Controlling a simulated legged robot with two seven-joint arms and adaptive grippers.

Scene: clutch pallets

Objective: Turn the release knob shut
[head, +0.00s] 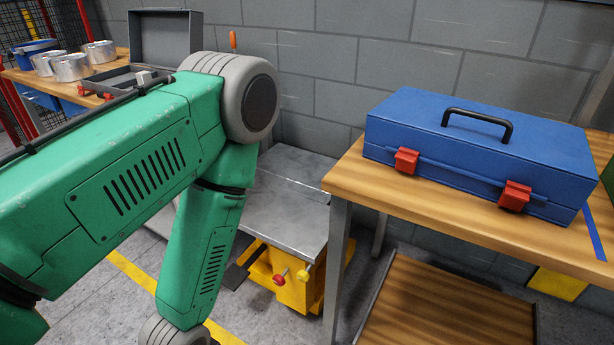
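A low cart or lift with a grey metal top (285,222) and a yellow base (305,295) stands between my arm and the wooden table. A red knob (281,280) and a yellow knob (303,276) stick out from the front of the yellow base. I cannot tell which one is the release knob, or how far it is turned. My green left arm comes in from the left, bends at a grey joint and runs down past the bottom edge. My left gripper is out of the frame. My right arm and gripper are not in view.
A closed blue toolbox (480,145) with red latches sits on the wooden table (350,180) at the right. A lower wooden shelf (440,310) is beneath it. Several silver tins (72,67) stand on a bench at the back left. A block wall closes the back.

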